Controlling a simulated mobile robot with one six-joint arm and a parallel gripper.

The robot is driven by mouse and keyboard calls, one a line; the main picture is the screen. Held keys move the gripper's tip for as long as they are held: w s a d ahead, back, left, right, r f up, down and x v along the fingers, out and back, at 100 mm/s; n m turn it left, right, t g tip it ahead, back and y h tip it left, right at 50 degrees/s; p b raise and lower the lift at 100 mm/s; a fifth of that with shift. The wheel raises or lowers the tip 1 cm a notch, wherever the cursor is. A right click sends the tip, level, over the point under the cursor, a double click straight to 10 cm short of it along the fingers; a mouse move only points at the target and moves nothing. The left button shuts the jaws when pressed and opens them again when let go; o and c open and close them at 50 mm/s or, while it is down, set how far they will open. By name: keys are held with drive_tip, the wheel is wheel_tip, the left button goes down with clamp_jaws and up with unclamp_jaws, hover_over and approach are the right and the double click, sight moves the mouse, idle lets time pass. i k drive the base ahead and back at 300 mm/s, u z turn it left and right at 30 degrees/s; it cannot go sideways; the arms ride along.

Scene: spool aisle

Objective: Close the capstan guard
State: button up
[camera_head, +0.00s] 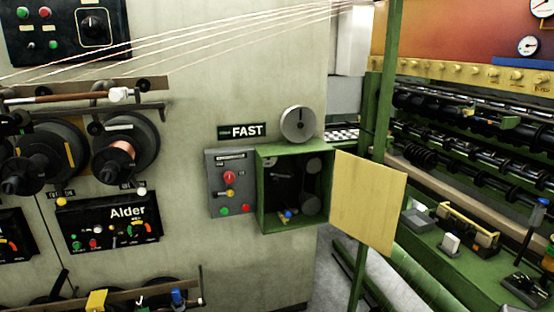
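The capstan guard appears to be the yellow door panel (368,202) hinged at the right side of a green box (263,215) on the machine wall. The panel stands open, swung out to the right. The box's dark inside shows, with round grey parts and small blue and yellow pieces near its bottom. A "FAST" sign (247,131) and a round grey disc (298,124) sit above the box. My gripper is not in view.
A grey control panel (231,183) with a red knob and buttons adjoins the box on the left. Wire spools (124,150) and an "Alder" panel (109,222) are further left. A green post (386,90) rises behind the yellow panel. A green bench with tools (465,262) stands at right.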

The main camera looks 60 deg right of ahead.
sight(367, 196)
drive_tip(key=z, duration=4.8)
drive_tip(key=i, duration=0.1)
drive_tip(key=u, duration=3.35)
drive_tip(key=k, duration=0.6)
drive_tip(key=u, duration=0.15)
drive_tip(key=i, duration=0.6)
drive_tip(key=z, duration=0.05)
